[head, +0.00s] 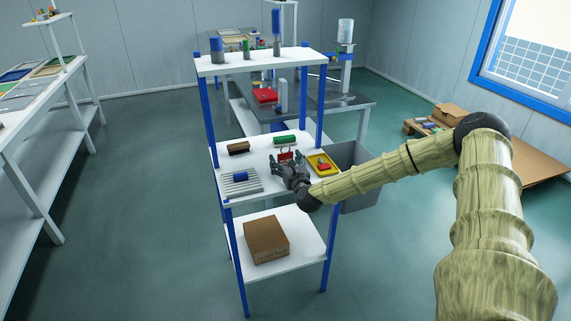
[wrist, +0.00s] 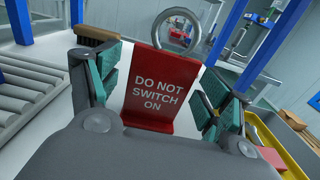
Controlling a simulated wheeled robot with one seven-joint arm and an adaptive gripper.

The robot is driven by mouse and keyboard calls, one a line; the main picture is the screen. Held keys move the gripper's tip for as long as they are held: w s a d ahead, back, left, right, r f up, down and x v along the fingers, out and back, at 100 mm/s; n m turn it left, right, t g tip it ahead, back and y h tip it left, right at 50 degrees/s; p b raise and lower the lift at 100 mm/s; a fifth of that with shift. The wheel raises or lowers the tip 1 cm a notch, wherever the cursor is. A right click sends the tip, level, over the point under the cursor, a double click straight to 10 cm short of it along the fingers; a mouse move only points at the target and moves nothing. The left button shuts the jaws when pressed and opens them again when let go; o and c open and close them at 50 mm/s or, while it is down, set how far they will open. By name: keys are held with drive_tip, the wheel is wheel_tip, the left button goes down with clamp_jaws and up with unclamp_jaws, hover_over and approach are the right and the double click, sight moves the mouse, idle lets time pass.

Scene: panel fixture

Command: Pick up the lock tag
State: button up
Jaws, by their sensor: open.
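The lock tag (wrist: 160,90) is a red plate with the white words "DO NOT SWITCH ON" and a grey metal shackle at its top. In the wrist view it stands between my open fingers, with a gap on both sides. In the head view the lock tag (head: 286,156) is small and partly hidden behind my gripper (head: 289,168). My gripper is over the middle shelf, open, in front of the tag; it also shows in the wrist view (wrist: 163,95) with its teal finger pads on either side of the tag.
On the white middle shelf (head: 262,188) are a brush (head: 238,148), a green item (head: 285,139), a ribbed grey tray (head: 242,182) and a yellow tray (head: 322,164). Blue posts (head: 209,110) bound the shelf. A cardboard box (head: 266,240) is below and a grey bin (head: 355,180) is at right.

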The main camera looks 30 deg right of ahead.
drive_tip(key=shift+c, duration=0.2)
drive_tip(key=c, duration=1)
